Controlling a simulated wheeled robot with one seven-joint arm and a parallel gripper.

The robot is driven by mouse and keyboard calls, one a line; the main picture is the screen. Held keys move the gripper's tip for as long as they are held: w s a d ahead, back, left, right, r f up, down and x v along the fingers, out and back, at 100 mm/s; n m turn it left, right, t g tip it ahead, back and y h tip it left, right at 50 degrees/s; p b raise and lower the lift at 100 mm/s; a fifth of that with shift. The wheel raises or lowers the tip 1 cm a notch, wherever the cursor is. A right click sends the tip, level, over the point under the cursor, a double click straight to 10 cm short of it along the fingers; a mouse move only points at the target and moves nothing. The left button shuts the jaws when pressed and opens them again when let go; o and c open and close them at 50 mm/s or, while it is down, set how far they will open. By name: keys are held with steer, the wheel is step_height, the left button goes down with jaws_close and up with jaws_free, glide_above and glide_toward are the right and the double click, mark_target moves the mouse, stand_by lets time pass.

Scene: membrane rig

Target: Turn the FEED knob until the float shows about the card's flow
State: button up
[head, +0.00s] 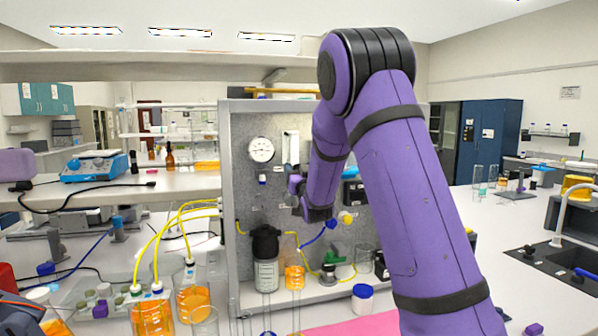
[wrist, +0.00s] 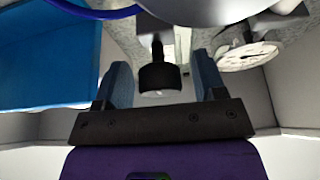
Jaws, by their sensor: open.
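A black round knob (wrist: 160,77) on a short dark stem shows in the wrist view. I cannot read a label on it. My gripper (wrist: 161,66) is open, with one blue-grey finger on each side of the knob and visible gaps between. In the head view my gripper (head: 295,185) is small, close to the speckled grey panel (head: 240,190), and partly hidden by my arm, as is the knob. A pale upright strip (head: 291,146) on the panel stands above my gripper; I cannot make out a float or scale. No flow card is readable.
A round white gauge (head: 262,149) is on the panel; a dial also shows in the wrist view (wrist: 249,56). Below stand a black-capped bottle (head: 266,274), tubing and orange-filled bottles (head: 193,301). A pink mat (head: 350,326) lies in front.

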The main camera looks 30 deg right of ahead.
steer(key=c, duration=0.9)
steer(key=shift+m, duration=0.4)
steer(key=m+g+h, duration=0.1)
steer(key=m, duration=0.2)
steer(key=m+h, duration=0.2)
steer(key=m, duration=0.1)
steer(key=shift+g, duration=0.4)
steer(key=m+g+h, duration=0.1)
steer(key=m, duration=0.2)
steer(key=m+g+h, duration=0.1)
steer(key=m, duration=0.2)
steer(key=m+g, duration=0.1)
steer(key=m, duration=0.1)
steer(key=m+g, duration=0.1)
steer(key=m, duration=0.2)
steer(key=shift+m+h, duration=0.3)
steer(key=shift+m+g, duration=0.7)
steer(key=shift+m, duration=1.2)
steer(key=shift+y, duration=0.4)
